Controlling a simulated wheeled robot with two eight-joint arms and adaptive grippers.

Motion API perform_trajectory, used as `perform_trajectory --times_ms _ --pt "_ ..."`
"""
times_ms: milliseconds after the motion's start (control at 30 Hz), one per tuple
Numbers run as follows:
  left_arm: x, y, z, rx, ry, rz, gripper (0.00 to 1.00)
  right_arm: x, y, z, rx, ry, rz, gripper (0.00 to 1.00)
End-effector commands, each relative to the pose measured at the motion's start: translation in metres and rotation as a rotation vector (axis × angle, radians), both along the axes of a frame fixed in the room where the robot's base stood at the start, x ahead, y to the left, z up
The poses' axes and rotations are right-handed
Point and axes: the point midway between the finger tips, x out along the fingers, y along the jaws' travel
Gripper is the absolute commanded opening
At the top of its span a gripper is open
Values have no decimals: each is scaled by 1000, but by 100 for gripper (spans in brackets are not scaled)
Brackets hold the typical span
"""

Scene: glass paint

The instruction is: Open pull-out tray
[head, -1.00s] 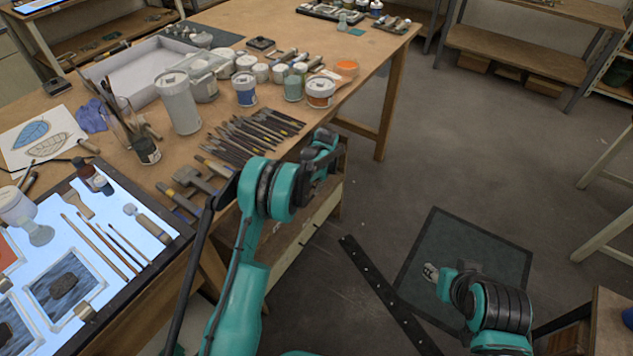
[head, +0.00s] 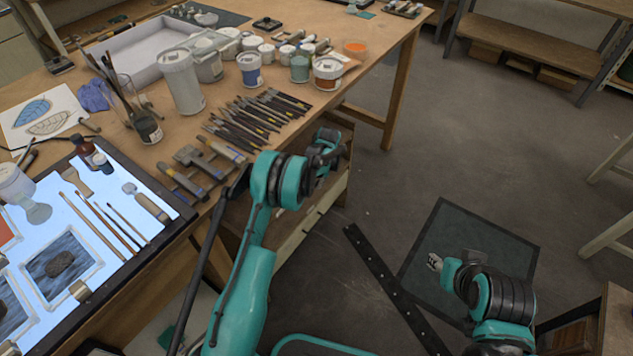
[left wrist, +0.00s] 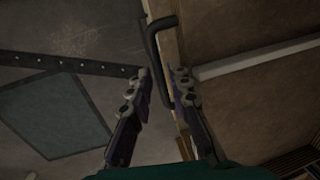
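The pull-out tray (head: 309,221) sits under the right end of the workbench, with its pale side showing in the head view. In the left wrist view, its front edge (left wrist: 168,28) has a dark bar handle (left wrist: 157,42). My left gripper (head: 328,148) is at the tray's front and partly hidden by its own wrist in the head view. In the left wrist view, the left gripper (left wrist: 161,82) is open, with one finger on each side of the handle's lower part; contact cannot be told. My right gripper (head: 434,262) hangs over the floor, away from the tray; its fingers are too small to judge.
The workbench (head: 330,107) carries jars, brushes, tools and a lit glass panel (head: 110,215) at the left. A dark mat (head: 475,240) and a black perforated strip (head: 390,285) lie on the floor. The floor right of the bench is mostly clear.

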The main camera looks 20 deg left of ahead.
Motion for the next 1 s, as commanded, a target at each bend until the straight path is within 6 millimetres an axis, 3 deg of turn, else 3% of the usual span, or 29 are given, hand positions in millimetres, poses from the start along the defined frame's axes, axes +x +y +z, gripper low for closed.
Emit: perform_trajectory --times_ms 33,100,367,533,733,1000 --pt "0 0 0 0 0 0 16 0 0 0 0 0 0 40" --pt "0 0 0 0 0 0 0 0 0 0 0 0 0 40" --pt "0 -1 0 0 0 0 0 0 0 0 0 0 0 40" --pt "-5 -14 0 -1 1 -3 0 0 0 0 0 0 0 40" --pt "-21 -56 0 -1 3 -6 0 0 0 0 0 0 0 40" --pt "-50 -138 0 0 2 -7 0 0 0 0 0 0 0 40"
